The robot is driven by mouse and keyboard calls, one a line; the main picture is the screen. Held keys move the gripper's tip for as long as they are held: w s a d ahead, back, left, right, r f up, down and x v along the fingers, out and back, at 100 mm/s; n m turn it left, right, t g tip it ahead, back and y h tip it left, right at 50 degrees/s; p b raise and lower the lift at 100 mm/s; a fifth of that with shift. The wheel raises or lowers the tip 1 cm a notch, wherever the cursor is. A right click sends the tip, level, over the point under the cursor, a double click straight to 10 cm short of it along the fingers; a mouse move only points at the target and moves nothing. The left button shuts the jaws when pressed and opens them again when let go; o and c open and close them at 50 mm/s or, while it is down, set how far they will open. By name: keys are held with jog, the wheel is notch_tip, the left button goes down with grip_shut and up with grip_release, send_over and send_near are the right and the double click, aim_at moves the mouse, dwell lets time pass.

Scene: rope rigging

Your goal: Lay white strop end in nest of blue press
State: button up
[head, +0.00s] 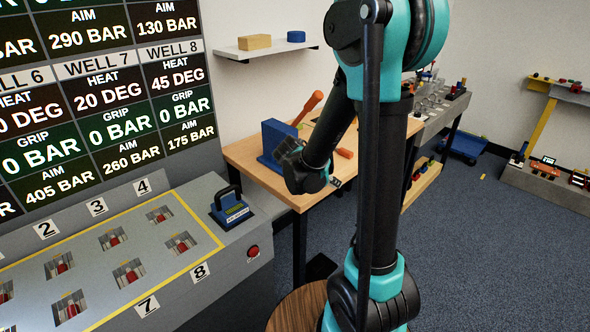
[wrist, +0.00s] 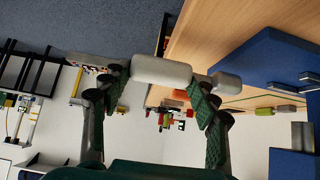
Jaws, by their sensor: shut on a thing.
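The blue press (head: 275,140) stands on the wooden table, with an orange lever slanting up to its right. In the wrist view the blue press (wrist: 268,58) fills the right side, with grey metal parts on it. My gripper (wrist: 160,86) is shut on the white strop end (wrist: 162,71), a thick rounded piece between its green-padded fingers. A second pale segment (wrist: 226,83) shows just beyond the right finger. The strop end is to the left of the press in the wrist view, apart from it. In the head view my arm's end is at the table's front edge, beside the press; the strop is hidden there.
The wooden table (head: 240,155) carries the press and an orange-handled tool (head: 344,153). A wall shelf (head: 265,50) is behind. Open carpet (head: 480,240) lies at the right.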

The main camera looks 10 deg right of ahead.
jog(key=w+a, duration=0.1)
jog(key=w, duration=0.1)
jog(key=w+a, duration=0.2)
jog(key=w, duration=0.1)
jog(key=w+a, duration=0.2)
jog(key=shift+w+a, duration=0.2)
jog(key=shift+w, duration=0.05)
jog(key=w+a, duration=0.2)
jog(key=w, duration=0.1)
jog(key=shift+w+a+f, duration=0.25)
jog(key=shift+f, duration=0.1)
jog(key=shift+s+f, duration=0.1)
jog(key=shift+f, duration=0.3)
jog(key=shift+c, duration=0.7)
jog(key=shift+f, duration=0.1)
jog(key=o, duration=1.5)
